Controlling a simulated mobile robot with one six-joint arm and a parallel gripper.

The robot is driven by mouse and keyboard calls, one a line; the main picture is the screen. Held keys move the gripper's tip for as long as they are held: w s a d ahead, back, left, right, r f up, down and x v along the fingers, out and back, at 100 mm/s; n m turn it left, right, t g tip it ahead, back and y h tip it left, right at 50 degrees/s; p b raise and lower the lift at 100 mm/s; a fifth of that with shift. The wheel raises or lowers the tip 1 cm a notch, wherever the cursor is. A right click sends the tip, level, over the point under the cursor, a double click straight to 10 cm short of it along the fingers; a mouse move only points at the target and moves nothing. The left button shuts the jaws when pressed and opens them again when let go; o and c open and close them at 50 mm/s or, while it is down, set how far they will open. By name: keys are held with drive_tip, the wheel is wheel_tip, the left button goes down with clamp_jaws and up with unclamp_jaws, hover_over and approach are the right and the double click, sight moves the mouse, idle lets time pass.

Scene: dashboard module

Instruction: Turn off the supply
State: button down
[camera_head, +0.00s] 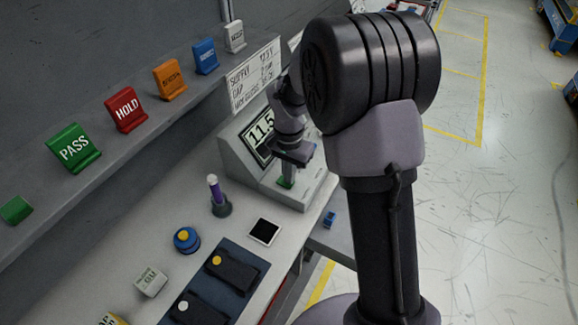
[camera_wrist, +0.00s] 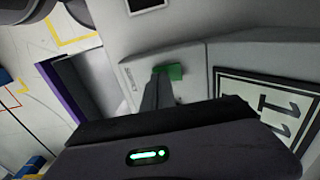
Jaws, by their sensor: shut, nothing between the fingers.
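The grey power supply (camera_head: 240,160) stands at the far end of the bench, with a display (camera_head: 262,138) that reads about 11.5. Its low front ledge carries a green switch (camera_head: 285,183). In the wrist view the green switch (camera_wrist: 175,72) shows beside my fingertips, with part of the display (camera_wrist: 268,105) at right. My gripper (camera_head: 289,172) points down over the ledge, shut and empty. In the wrist view its fingers (camera_wrist: 157,80) overlap the switch's edge; I cannot tell whether they touch it. The fingers partly hide the switch.
A written sign (camera_head: 252,76) stands behind the supply. Coloured tags, including PASS (camera_head: 74,147), line the shelf.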

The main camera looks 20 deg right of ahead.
drive_tip(key=shift+f, duration=0.5)
drive_tip(key=shift+s+f, duration=0.15)
drive_tip(key=shift+w+a+r, duration=0.2)
drive_tip(key=shift+w+a, duration=0.35)
drive_tip(key=shift+w, duration=0.05)
